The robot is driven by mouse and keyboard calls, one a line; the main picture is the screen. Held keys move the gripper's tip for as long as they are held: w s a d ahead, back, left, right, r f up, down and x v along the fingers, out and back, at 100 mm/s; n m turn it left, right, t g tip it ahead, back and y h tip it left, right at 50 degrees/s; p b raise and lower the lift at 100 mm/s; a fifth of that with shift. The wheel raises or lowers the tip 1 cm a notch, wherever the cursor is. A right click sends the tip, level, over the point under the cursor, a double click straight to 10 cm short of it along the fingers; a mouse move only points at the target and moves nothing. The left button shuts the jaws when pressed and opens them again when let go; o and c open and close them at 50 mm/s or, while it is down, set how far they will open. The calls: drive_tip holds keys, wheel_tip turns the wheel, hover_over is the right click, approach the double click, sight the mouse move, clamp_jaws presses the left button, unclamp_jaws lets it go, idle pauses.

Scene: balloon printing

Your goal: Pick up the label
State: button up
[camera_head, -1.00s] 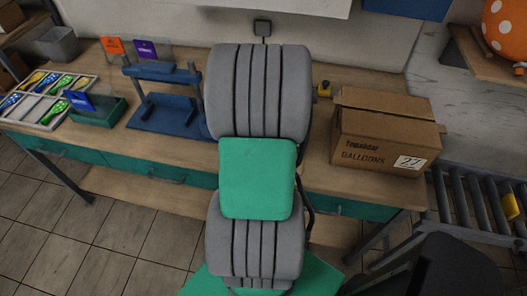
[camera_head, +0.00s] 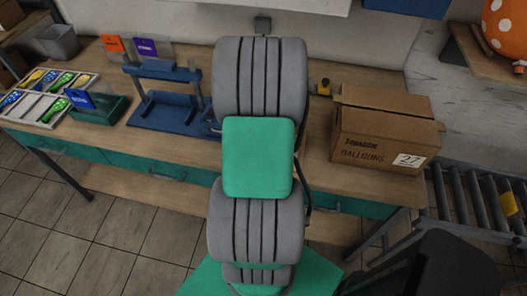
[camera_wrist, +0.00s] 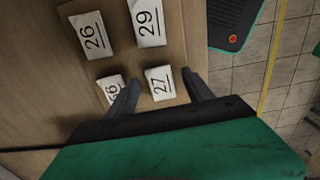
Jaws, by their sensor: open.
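In the wrist view several white number labels lie on a brown wooden surface. The label reading 27 (camera_wrist: 159,82) is near the fingertips. The label reading 26 (camera_wrist: 91,36) and the label reading 29 (camera_wrist: 147,22) lie farther off. Another label (camera_wrist: 111,89), seemingly reading 66, is partly covered by my left finger. My gripper (camera_wrist: 162,79) is open and empty, with its two fingers either side of the 27 label in the picture. Its height above the surface is unclear. In the head view my arm hides the gripper and these labels.
A cardboard balloon box (camera_head: 384,130) bearing a 27 tag stands right of my arm. A blue press-like stand (camera_head: 163,95), a teal bin (camera_head: 97,109) and a balloon tray (camera_head: 48,97) are at left. A roller conveyor (camera_head: 475,200) is at right.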

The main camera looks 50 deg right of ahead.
drive_tip(key=shift+c, duration=0.3)
clamp_jaws()
idle(0.3)
